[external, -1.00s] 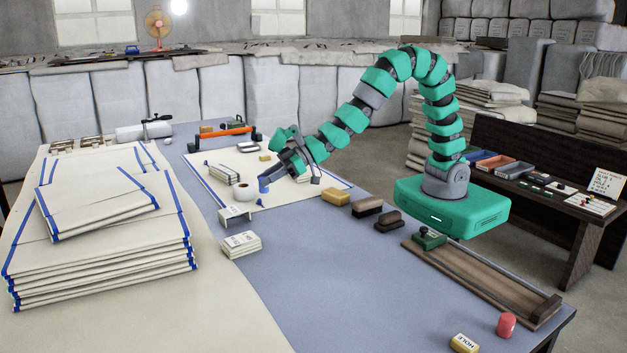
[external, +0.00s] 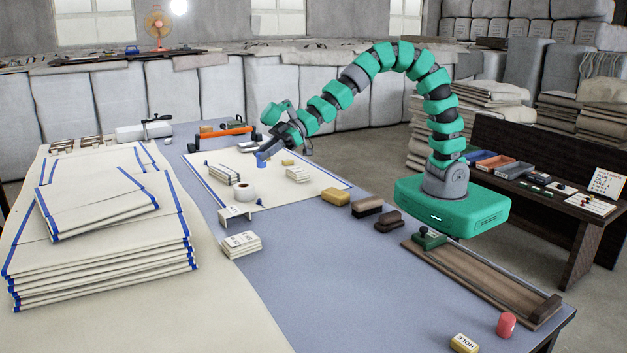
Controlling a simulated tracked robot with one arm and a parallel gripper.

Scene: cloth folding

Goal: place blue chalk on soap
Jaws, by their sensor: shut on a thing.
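The blue chalk (external: 262,160) is a small blue piece at the tip of my gripper (external: 266,151). My gripper is shut on it, and it appears held above the cream cloth (external: 322,183). Two yellow blocks could be the soap: a larger one (external: 335,196) at the near right edge of the cloth, and a small one (external: 288,162) on the cloth, just right of and below my gripper. I cannot tell which is the soap. The tops of both look bare.
A white tape roll (external: 244,191), a small cloth stack (external: 222,173) and another small stack (external: 298,174) lie on the cloth. Brown brushes (external: 367,206) stand to the right. An orange-handled tool (external: 224,133) lies behind.

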